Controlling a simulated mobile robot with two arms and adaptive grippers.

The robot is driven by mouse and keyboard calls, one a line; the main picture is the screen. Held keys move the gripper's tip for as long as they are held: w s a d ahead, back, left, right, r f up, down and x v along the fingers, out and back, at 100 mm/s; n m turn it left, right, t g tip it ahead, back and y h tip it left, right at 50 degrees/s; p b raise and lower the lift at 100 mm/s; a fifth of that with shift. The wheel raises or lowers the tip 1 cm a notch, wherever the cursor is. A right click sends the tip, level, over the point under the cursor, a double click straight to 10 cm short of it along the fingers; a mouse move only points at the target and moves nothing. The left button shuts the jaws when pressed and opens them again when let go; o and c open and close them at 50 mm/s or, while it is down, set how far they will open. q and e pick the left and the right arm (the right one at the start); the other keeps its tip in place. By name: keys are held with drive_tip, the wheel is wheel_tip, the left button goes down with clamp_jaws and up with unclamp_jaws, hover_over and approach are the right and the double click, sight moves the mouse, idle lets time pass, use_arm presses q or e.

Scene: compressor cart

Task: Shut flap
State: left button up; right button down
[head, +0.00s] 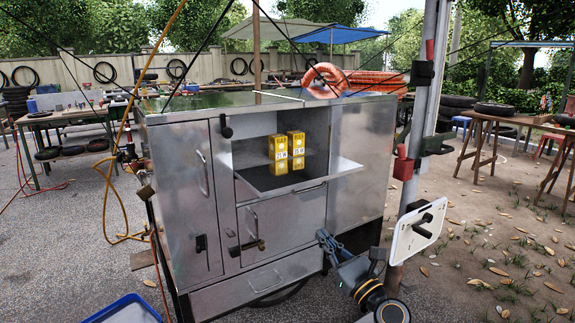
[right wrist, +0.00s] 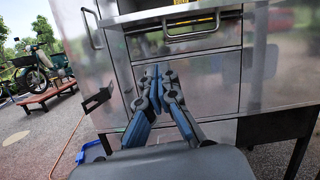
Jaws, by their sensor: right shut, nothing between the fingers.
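The flap (head: 335,172) is a metal panel on the front of the steel cart (head: 355,140). It is lowered and sticks out roughly level below an open compartment. Two yellow boxes (head: 287,150) stand in the compartment behind it. My left gripper is not in view.
A pole with a white panel (head: 418,230) stands right of my right gripper. A blue tray (head: 125,310) lies at front left.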

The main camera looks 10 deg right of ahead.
drive_tip(key=m, duration=0.1)
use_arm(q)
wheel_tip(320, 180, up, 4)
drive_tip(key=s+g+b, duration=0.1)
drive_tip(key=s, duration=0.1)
use_arm(e)
drive_tip(key=p, duration=0.2)
approach(301, 178)
drive_tip(key=w+a+f, duration=0.1)
drive_tip(key=w+a, duration=0.2)
drive_tip(key=a, duration=0.1)
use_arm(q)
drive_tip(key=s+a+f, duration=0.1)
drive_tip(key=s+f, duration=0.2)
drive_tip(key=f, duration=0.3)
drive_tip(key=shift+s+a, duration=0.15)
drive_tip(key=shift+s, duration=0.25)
use_arm(e)
drive_tip(key=shift+w+a+r, duration=0.1)
drive_tip(key=shift+w+a, duration=0.1)
drive_tip(key=shift+w, duration=0.05)
